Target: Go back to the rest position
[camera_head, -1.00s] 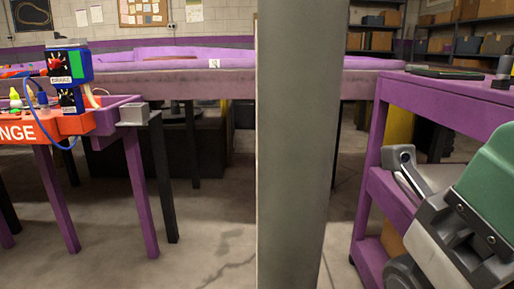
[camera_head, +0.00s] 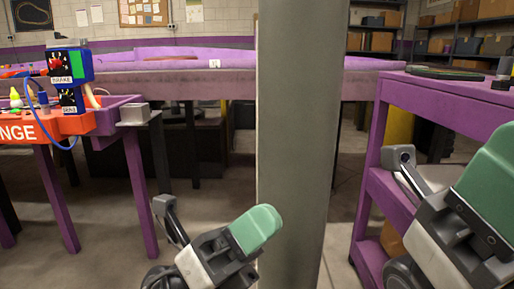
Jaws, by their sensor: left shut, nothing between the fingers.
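My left gripper (camera_head: 166,207) is low in the picture, left of the grey pillar, in front of the concrete floor. It is shut and empty, beside my green and grey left arm. My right arm, also green and grey, is at the lower right, in front of the purple cart. At its end is a grey part that looks like my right gripper (camera_head: 399,158); whether its jaws are open cannot be told. Neither gripper is seen holding anything.
A grey pillar (camera_head: 294,150) stands upright mid-picture. A purple shelved cart (camera_head: 440,98) is at the right. An orange and purple bench (camera_head: 40,129) with a small display box (camera_head: 70,78) is at the left. A long purple table (camera_head: 180,86) spans the back. Floor shows clear at the centre left.

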